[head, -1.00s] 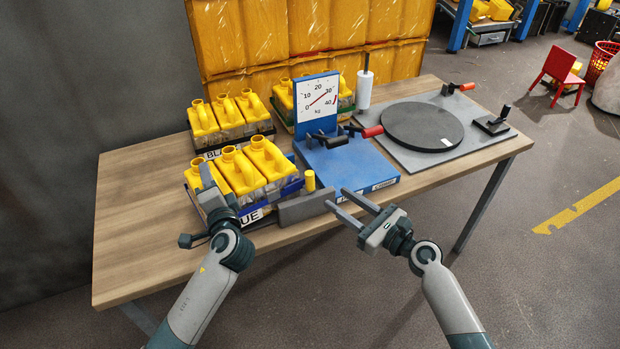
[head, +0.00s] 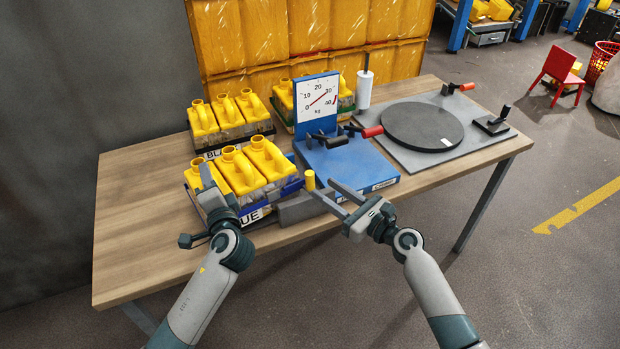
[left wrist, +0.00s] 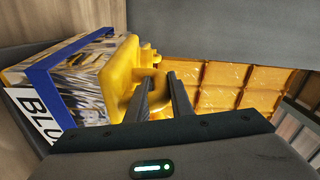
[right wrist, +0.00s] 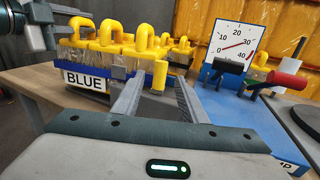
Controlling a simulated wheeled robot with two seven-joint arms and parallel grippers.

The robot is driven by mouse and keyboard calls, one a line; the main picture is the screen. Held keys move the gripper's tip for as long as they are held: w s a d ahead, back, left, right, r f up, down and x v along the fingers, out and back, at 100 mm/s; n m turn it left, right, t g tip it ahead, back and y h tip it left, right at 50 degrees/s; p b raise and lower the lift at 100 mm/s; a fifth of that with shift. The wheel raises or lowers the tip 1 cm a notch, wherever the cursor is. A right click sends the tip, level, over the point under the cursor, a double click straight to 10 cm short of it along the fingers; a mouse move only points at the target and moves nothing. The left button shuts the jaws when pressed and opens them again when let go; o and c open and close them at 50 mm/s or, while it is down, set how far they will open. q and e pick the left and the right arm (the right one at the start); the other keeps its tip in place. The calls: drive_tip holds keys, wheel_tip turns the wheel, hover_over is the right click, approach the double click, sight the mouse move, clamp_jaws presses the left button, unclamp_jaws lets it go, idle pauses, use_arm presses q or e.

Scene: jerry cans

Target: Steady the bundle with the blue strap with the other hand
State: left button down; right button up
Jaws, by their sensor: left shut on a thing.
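The bundle with the blue strap (head: 290,186) is a row of yellow-topped jerry cans at the table's front left. Its tag reads BLUE in the right wrist view (right wrist: 86,81). My left gripper (head: 206,182) is at the bundle's left front, and in the left wrist view its fingers (left wrist: 165,95) are shut on a yellow can handle (left wrist: 122,85). My right gripper (head: 335,194) is open and empty, to the right of the bundle and apart from it. In the right wrist view its spread fingers (right wrist: 158,98) point toward the bundle's right end.
A blue scale (head: 350,165) is just behind. The black-strapped bundle (head: 228,122) stands behind. The table's left end is bare.

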sight(313, 181)
drive_tip(key=x, duration=0.7)
drive_tip(key=shift+w+a, duration=0.1)
